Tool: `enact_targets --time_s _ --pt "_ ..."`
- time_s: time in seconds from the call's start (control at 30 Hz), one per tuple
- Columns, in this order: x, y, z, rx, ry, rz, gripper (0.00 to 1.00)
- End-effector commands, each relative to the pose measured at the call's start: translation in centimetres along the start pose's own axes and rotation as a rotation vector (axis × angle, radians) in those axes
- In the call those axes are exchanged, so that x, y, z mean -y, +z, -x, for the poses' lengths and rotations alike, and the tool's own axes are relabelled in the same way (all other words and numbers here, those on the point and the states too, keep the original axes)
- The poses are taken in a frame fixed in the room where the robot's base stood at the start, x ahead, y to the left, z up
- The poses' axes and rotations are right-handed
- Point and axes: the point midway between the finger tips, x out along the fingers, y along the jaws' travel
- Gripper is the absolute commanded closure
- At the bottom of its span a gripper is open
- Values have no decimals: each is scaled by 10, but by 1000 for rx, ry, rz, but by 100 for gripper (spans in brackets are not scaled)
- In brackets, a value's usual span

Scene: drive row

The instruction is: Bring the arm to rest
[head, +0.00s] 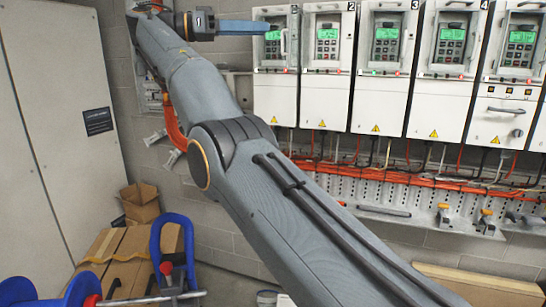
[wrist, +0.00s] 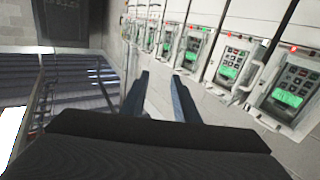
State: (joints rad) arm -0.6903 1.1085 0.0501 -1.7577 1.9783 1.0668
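My arm reaches up and to the left across the head view, well extended. My gripper (head: 264,27) is at the top, its blue fingers pointing right in front of the first drive (head: 274,105). In the wrist view my gripper (wrist: 159,76) shows two blue fingers with a clear gap and nothing between them. It is open and empty. I cannot tell how far the fingertips are from the drive front.
White drives with green displays line the wall, including drive 2 (head: 322,104) and drive 3 (head: 382,105). Orange cables (head: 400,174) run below. A grey cabinet (head: 60,130) stands left. Cardboard boxes (head: 128,245) and a blue-handled item (head: 157,240) are low left.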

Motion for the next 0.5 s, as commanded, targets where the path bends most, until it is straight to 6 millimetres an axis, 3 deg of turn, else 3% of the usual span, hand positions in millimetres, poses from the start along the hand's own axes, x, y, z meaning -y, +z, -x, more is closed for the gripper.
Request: enact_targets --time_s 0.27,0.5 --pt "36 17 -20 10 -73 155 73" --pt "79 49 -54 39 -170 368 73"
